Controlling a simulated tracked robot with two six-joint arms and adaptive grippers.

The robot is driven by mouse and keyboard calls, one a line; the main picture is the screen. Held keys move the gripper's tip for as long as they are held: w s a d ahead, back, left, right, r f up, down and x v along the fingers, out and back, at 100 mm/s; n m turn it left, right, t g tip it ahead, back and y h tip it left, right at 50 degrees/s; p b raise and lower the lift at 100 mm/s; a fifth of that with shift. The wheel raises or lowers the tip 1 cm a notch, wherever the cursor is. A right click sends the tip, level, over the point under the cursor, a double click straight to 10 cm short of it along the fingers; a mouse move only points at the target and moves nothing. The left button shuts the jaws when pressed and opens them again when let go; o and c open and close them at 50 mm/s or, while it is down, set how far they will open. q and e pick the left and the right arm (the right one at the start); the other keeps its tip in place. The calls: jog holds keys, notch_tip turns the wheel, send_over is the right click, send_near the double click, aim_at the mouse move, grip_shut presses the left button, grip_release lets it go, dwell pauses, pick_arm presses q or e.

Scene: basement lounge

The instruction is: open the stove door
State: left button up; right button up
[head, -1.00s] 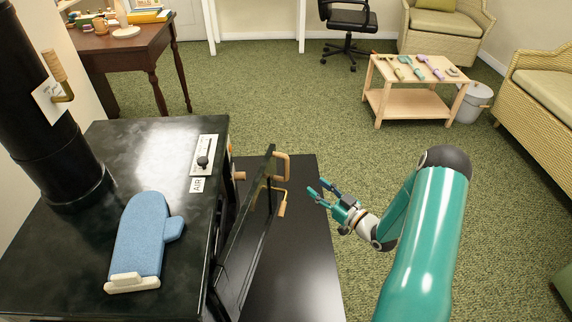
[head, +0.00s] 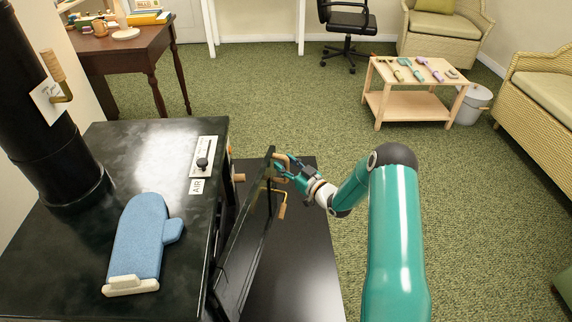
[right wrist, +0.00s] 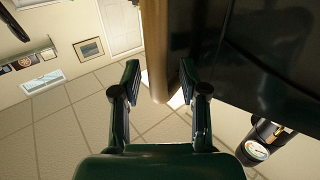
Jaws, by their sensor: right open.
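The black stove (head: 85,255) stands at the left in the head view. Its door (head: 243,245) stands ajar, angled out from the stove's front. A wooden grip handle (head: 282,158) is at the door's far upper end, with a latch lever (head: 281,210) with a wooden knob below it. My right gripper (head: 284,170) is open at the grip handle. In the right wrist view my right gripper (right wrist: 160,68) has the wooden handle (right wrist: 155,40) between its open fingers, without a visible squeeze. The dark door surface (right wrist: 225,65) is right of it. My left gripper is out of view.
A blue mitt (head: 142,240) and an air slider plate (head: 203,157) are on the stove top. A black stovepipe (head: 45,125) rises at the left. A dark hearth slab (head: 300,270) lies under the door. Green carpet right of it is clear.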

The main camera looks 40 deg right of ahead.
grip_shut()
dwell(0.5)
